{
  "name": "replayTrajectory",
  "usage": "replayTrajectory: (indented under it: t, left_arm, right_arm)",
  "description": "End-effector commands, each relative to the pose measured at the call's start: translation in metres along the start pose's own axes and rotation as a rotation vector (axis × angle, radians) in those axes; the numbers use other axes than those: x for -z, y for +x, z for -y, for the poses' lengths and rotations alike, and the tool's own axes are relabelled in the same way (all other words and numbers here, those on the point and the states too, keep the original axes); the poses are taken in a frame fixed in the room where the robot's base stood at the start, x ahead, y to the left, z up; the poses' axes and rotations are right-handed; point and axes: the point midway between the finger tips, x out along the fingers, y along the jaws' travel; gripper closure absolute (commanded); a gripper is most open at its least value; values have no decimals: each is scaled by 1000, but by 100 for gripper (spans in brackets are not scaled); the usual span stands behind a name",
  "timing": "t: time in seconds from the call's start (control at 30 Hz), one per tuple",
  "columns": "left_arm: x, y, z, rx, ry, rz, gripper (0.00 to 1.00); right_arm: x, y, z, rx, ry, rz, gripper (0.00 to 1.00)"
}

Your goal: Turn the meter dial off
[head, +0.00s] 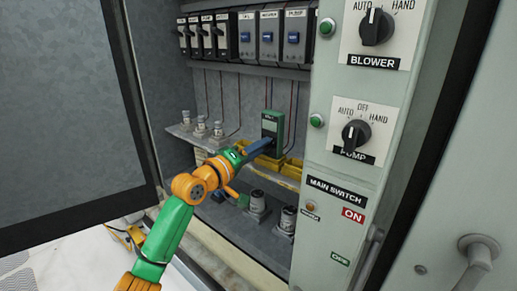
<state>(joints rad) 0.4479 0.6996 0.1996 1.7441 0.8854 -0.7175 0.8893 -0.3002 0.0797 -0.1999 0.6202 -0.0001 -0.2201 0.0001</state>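The meter (280,122), a small green box with a dark face, stands upright on the shelf inside the open cabinet. Its dial is too small or too covered to make out. My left gripper (262,147) reaches in from the lower left, with its blue fingers in front of the meter's lower part. I cannot tell whether the fingers touch the meter or how far apart they are. My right gripper is not in view.
Yellow trays (291,168) sit beside and below the meter. Grey breakers (246,36) line the top. Capped cylinders (257,201) stand lower down. The switch panel (330,165) with black knobs bounds the right, the open door (60,110) the left.

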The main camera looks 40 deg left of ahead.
Motion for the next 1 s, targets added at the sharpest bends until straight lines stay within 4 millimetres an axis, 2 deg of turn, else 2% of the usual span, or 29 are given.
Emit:
replayTrajectory:
  t: [0.3,0.37,0.5,0.6,0.7,1.0]
  left_arm:
    - [-1,-3,2,0,1,0,59]
    - [-2,-12,4,-1,3,-1,59]
    - [-4,-43,6,0,5,0,59]
    - [-2,-60,5,1,2,-1,59]
    - [-1,-70,2,0,2,0,59]
    - [0,-71,0,1,0,0,59]
  right_arm:
    - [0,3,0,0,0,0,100]
    - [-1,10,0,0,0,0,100]
    - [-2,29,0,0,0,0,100]
    - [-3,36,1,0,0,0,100]
    - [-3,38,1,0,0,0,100]
    - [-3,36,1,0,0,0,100]
